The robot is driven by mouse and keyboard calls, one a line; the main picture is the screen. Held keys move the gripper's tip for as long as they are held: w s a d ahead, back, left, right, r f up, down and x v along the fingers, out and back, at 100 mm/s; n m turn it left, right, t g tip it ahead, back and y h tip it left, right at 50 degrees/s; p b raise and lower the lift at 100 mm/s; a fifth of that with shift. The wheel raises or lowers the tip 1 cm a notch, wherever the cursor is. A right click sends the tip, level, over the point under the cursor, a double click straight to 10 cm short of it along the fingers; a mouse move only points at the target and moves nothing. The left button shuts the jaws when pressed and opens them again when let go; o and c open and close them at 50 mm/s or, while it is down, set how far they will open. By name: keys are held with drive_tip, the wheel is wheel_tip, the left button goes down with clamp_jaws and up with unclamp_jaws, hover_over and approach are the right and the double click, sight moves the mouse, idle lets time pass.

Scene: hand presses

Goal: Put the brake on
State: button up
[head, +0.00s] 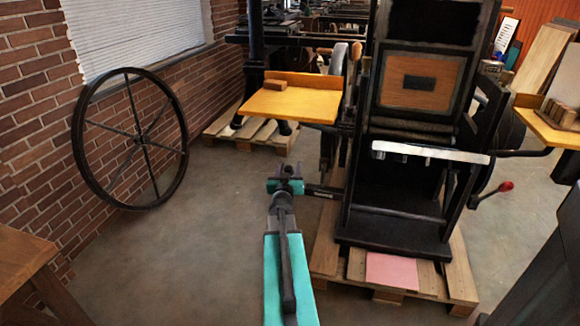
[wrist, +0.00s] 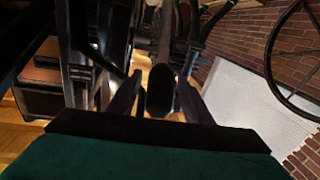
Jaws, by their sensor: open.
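The black hand press (head: 400,200) stands on a pallet right of centre in the head view. A dark bar (head: 322,191) juts left from its lower side toward my gripper (head: 286,170). In the wrist view a dark, rounded handle end (wrist: 160,90) shows between the two fingers of my open gripper (wrist: 160,98). I cannot tell whether the fingers touch it, or whether it is the brake. A lever with a red knob (head: 506,187) sticks out on the press's right side, away from my gripper.
A yellow board (head: 290,105) with a wooden block juts out above and behind my gripper. A large spoked wheel (head: 130,140) leans by the brick wall at left. A wooden table (head: 22,258) is at lower left. The floor (head: 185,250) between is clear.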

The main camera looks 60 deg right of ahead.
drive_tip(key=shift+x, duration=0.85)
clamp_jaws()
